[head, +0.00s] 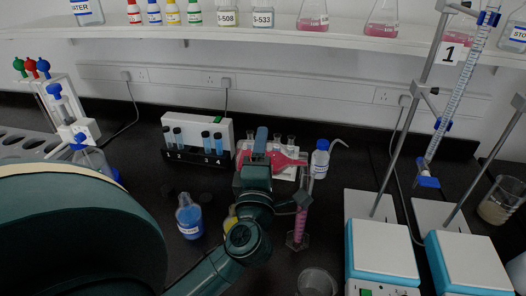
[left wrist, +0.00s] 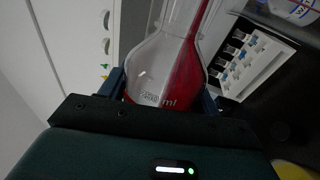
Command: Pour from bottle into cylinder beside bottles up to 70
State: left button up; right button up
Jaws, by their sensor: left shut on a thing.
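My left gripper (head: 260,152) is shut on a clear bottle (head: 283,159) of red liquid. The bottle is tipped nearly on its side, its mouth to the right. In the left wrist view the bottle (left wrist: 160,82) sits between the fingers, with red liquid along its right side and into the neck. The bottle's mouth is at the top of the measuring cylinder (head: 299,224), which stands upright on the bench. The cylinder holds pink-red liquid in its lower part; its scale is too small to read. My right gripper is not in view.
A blue-liquid bottle (head: 189,217) stands left of my arm, and a yellow one (head: 230,221) is partly hidden behind it. A white wash bottle (head: 319,160) and tube rack (head: 196,152) are behind. A glass beaker (head: 317,282) stands in front; hotplates (head: 383,252) are to the right.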

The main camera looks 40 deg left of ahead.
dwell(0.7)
pick_arm(q)
jog(key=shift+f+n+b, duration=0.7)
jog(key=shift+n, duration=0.1)
jog(key=shift+r, duration=0.15)
jog(key=shift+f+n+g+y+b, duration=0.35)
jog(key=shift+f+n+b, duration=0.35)
jog(key=shift+n, duration=0.3)
jog(key=shift+r, duration=0.1)
